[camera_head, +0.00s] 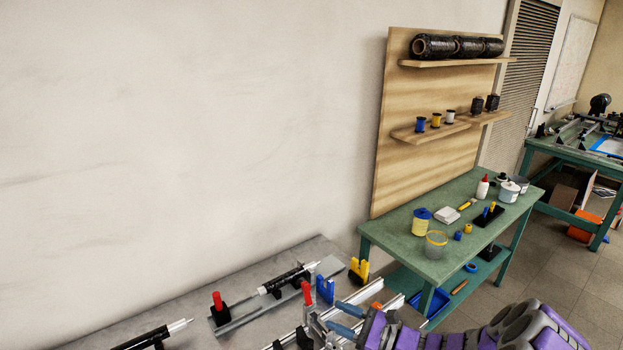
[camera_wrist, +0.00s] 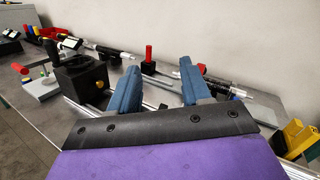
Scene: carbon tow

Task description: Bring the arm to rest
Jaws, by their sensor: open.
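My arm, purple and grey, comes in from the lower right of the head view and reaches left over the grey table (camera_head: 200,303). My gripper (camera_head: 338,318) is low over the table's right part, near the silver rails (camera_head: 362,294). In the wrist view my gripper (camera_wrist: 159,78) shows two blue fingers spread apart with nothing between them. A red-handled clamp (camera_wrist: 148,58) stands beyond the fingers. I cannot tell how high the fingers are above the rails.
Black rods with white tips (camera_head: 287,280) lie on fixtures to the left. A yellow holder (camera_head: 358,271) and a blue holder (camera_head: 325,289) stand close by. A green bench (camera_head: 400,239) with pots stands behind, below a wooden shelf board (camera_head: 425,100). The pale wall at left is bare.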

